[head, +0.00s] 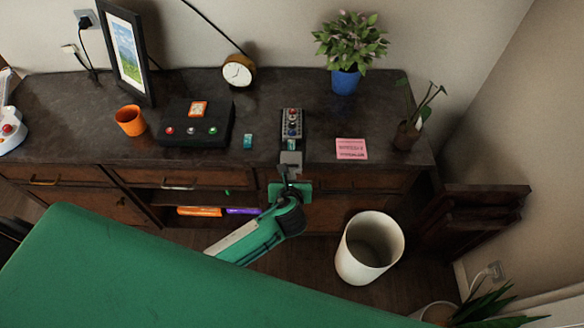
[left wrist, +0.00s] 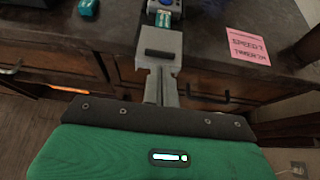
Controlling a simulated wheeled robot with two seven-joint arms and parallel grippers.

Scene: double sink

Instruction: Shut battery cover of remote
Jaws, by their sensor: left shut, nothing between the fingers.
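The remote (head: 291,122) lies on the dark dresser top near its front edge, buttons up. Its near end shows a teal battery (head: 291,145) in the open compartment; the battery also shows in the left wrist view (left wrist: 163,18). The grey battery cover (head: 291,158) is at the near end, drawn out towards the dresser's edge; in the left wrist view it is a grey plate (left wrist: 172,42) with a dark slot. My left gripper (head: 285,174) is shut and empty, just in front of the cover; I cannot tell whether they touch. My right gripper is not in view.
A loose teal battery (head: 248,141) lies left of the remote, beside a black box (head: 185,135) with buttons. A pink note (head: 351,149) lies to the right. An orange cup (head: 130,121), a clock (head: 238,72) and potted plants (head: 344,80) stand around. A white bin (head: 352,262) stands below.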

